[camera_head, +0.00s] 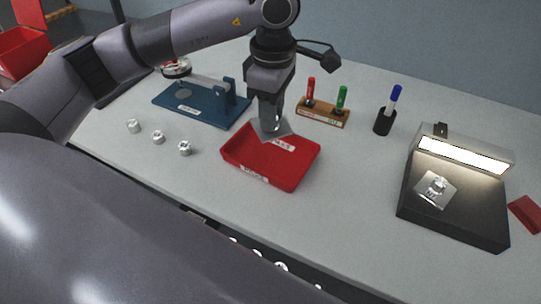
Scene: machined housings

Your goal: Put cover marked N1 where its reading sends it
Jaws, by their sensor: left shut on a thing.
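My left gripper (270,124) points down over the back edge of the red tray (238,160). It is shut on a grey plate-like cover (286,131), which is partly hidden by the fingers. I cannot tell whether the cover touches the tray. No N1 mark is readable on it. Another square silver cover (436,190) with a raised round middle lies on the black stand (462,222) at the right, under a lit lamp (462,154). Its marking is too small to read. The red tray carries white labels that I cannot read. My right gripper does not show.
A blue fixture (180,100) stands behind the tray at the left. Several small silver pieces (158,137) sit in front of it. A wooden block (322,116) holds a red and a green marker. A black cup (383,124) holds a blue marker. The table between tray and stand is clear.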

